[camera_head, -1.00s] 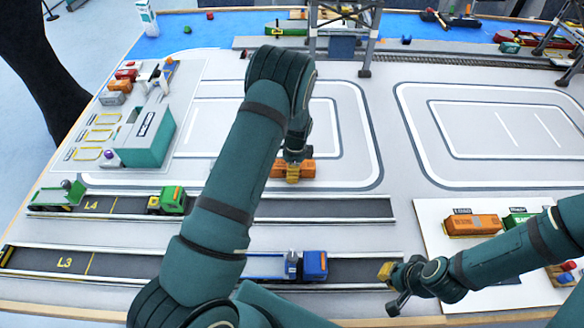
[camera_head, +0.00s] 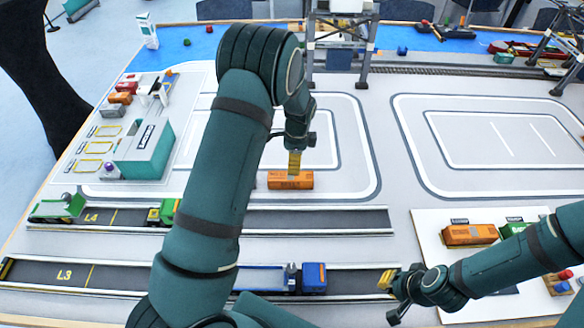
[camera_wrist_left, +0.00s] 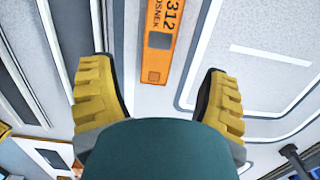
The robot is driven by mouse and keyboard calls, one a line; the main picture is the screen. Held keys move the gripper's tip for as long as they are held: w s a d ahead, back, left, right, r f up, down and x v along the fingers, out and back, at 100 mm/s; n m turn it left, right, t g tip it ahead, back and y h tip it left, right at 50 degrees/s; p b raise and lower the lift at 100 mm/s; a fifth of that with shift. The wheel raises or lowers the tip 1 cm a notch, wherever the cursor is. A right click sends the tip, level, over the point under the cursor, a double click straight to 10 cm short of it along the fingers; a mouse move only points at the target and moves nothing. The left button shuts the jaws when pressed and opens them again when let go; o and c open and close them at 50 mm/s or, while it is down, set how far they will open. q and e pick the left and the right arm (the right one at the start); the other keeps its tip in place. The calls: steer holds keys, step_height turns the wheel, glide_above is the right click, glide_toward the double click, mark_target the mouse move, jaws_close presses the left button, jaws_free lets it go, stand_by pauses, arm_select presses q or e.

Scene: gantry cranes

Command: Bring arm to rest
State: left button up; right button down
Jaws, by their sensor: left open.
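My left arm (camera_head: 215,170) reaches up from the lower left and bends down over the middle of the board. My left gripper (camera_head: 295,162) points down above an orange container (camera_head: 290,181) lying on the grey yard. In the left wrist view its yellow fingers (camera_wrist_left: 158,100) are spread wide with nothing between them, and the orange container (camera_wrist_left: 165,45) lies beyond them. My right gripper (camera_head: 386,281) hangs low at the right of the L3 lane, its yellow fingers seen side-on. Nothing shows in it, and its finger gap cannot be made out.
A gantry crane (camera_head: 340,45) stands behind my left gripper. Lanes with a green truck (camera_head: 165,211) and a blue truck (camera_head: 313,278) lie in front. A white panel (camera_head: 430,255) with containers is at the right, partly behind my right arm. The yard right of the left gripper is clear.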

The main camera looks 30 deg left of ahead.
arm_select(q)
steer(key=shift+r, duration=0.85)
arm_select(e)
steer(key=shift+r, duration=0.15)
